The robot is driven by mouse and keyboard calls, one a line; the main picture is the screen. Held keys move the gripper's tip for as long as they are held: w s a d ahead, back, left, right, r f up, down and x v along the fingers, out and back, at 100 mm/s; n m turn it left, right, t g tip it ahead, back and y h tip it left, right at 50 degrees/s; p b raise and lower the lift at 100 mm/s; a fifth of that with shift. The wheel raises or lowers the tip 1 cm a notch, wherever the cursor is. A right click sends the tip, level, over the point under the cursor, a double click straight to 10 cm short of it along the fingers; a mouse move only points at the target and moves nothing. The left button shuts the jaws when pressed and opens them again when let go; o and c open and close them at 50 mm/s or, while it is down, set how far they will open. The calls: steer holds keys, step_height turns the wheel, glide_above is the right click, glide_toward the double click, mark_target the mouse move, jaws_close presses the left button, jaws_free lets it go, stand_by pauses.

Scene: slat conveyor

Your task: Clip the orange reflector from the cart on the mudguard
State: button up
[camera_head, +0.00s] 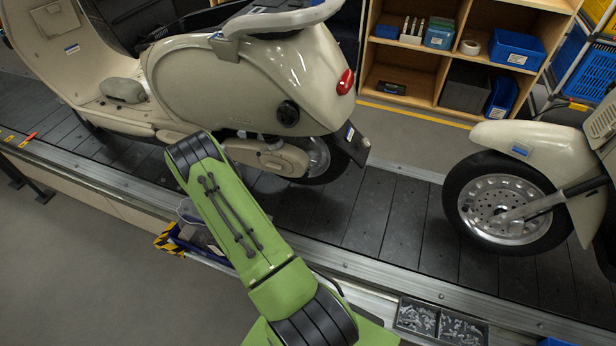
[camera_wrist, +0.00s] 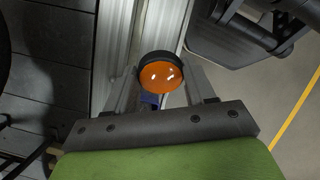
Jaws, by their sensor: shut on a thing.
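In the wrist view, an orange round reflector (camera_wrist: 160,76) with a black rim sits between the two grey fingers of my gripper (camera_wrist: 162,88). The gripper is shut on it. In the head view the gripper and reflector are hidden behind my green arm. A cream mudguard (camera_head: 535,147) with a small blue label covers the wheel of the scooter at the right. The other cream scooter, at the left, has a red tail light and a dark rear flap (camera_head: 352,143). A blue-edged cart (camera_head: 183,241) with yellow-black striped corners is partly hidden beside my arm.
Both scooters stand on the dark slat conveyor (camera_head: 395,222) with metal edge rails. The slats between them are clear. Wooden shelves (camera_head: 440,60) with blue bins stand behind.

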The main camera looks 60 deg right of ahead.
steer(key=s+d+r+n+t+h+b, duration=0.3)
steer(key=s+d+r+n+h+b, duration=0.15)
steer(key=d+r+n+h, duration=0.45)
steer(key=s+d+r+n+t+h+b, duration=0.3)
steer(key=s+d+r+n+h+b, duration=0.25)
steer(key=d, duration=0.55)
steer(key=w+d+r+p, duration=0.2)
steer(key=w+d+p, duration=0.1)
steer(key=d+p, duration=0.2)
steer(key=shift+x, duration=1.1)
steer(key=shift+s+r, duration=0.1)
steer(key=shift+r, duration=0.1)
steer(key=shift+r+p, duration=0.15)
steer(key=shift+p, duration=0.15)
steer(key=shift+d, duration=0.1)
steer(key=shift+p+x, duration=1.05)
steer(key=shift+x, duration=0.25)
steer(key=shift+d+r, duration=0.2)
steer(key=shift+d, duration=0.05)
